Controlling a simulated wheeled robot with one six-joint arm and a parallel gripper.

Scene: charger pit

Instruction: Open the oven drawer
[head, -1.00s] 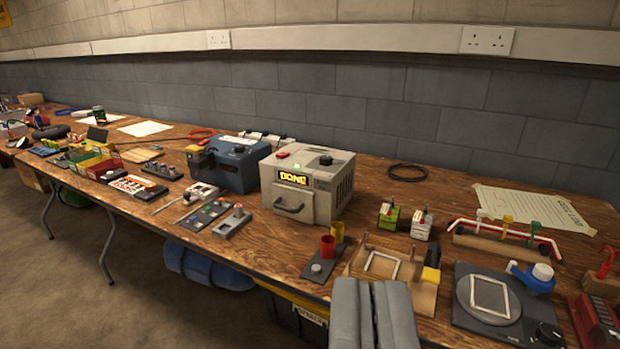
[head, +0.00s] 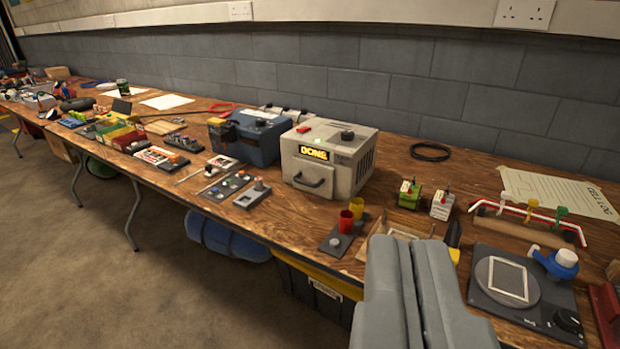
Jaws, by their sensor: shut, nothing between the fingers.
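The oven is a beige-grey box (head: 352,162) on the wooden bench, with a lit "DONE" display (head: 314,153) on its front and a red button and dark knob on top.
A blue-grey box (head: 250,140) stands left of the oven. Open floor (head: 90,270) lies before the bench.

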